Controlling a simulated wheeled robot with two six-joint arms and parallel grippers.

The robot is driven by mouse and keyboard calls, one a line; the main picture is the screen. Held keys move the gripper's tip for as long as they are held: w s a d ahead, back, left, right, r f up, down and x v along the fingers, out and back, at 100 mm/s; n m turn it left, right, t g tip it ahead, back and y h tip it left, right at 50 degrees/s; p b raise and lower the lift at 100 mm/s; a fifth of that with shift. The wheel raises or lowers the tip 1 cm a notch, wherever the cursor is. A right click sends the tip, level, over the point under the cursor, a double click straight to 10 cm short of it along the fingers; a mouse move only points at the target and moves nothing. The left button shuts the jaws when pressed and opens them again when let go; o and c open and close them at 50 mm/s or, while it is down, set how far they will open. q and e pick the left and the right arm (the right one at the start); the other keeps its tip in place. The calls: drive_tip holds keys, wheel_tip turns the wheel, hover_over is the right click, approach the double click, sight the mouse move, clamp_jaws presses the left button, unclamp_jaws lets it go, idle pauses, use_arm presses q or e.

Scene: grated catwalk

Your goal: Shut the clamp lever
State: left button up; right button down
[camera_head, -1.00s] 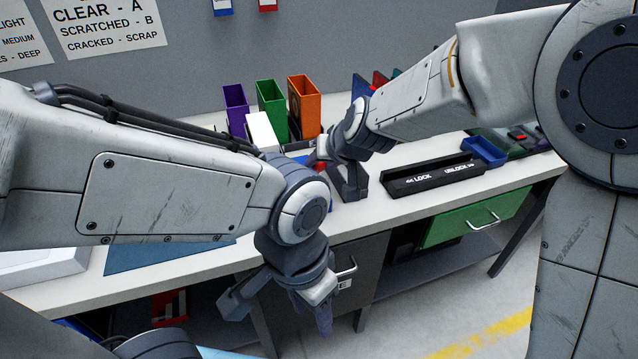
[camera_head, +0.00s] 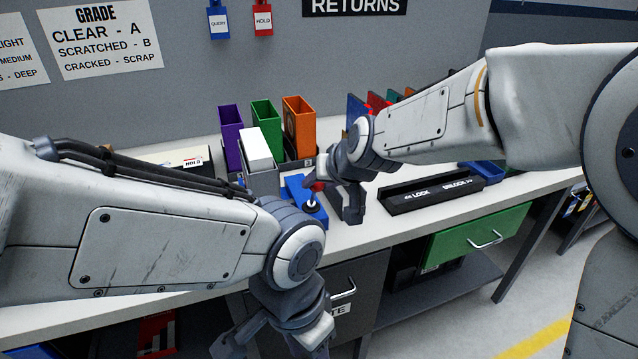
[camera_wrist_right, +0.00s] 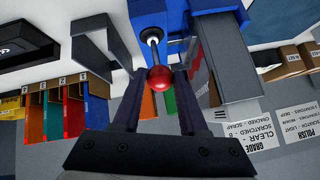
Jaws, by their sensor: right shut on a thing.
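The blue clamp (camera_head: 296,186) lies on the workbench, partly behind my left arm in the head view. Its lever has a red ball knob (camera_head: 318,187) beside my right gripper (camera_head: 335,195). In the right wrist view, the metal lever rod (camera_wrist_right: 153,45) runs from the blue clamp body (camera_wrist_right: 177,16) to the red knob (camera_wrist_right: 160,78). The knob sits between the fingers of my right gripper (camera_wrist_right: 160,95), which is shut on it. My left gripper (camera_head: 272,345) hangs low in front of the bench, fingers apart and empty, partly cut off by the frame's bottom edge.
A black tray marked LOCK and UNLOCK (camera_head: 432,191) lies right of my right gripper. Purple (camera_head: 231,130), green (camera_head: 264,122) and orange (camera_head: 300,125) bins stand behind the clamp. A blue tray (camera_head: 484,172) is farther right. A green drawer (camera_head: 477,235) is below the bench top.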

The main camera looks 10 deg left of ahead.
drive_tip(key=shift+s+d+f, duration=0.1)
drive_tip(key=shift+f, duration=0.15)
drive_tip(key=shift+c, duration=2.3)
unclamp_jaws()
drive_tip(key=shift+r, duration=0.1)
drive_tip(key=shift+r, duration=0.1)
drive_tip(key=p+v, duration=0.1)
drive_tip(key=v, duration=0.9)
drive_tip(key=shift+r, duration=0.15)
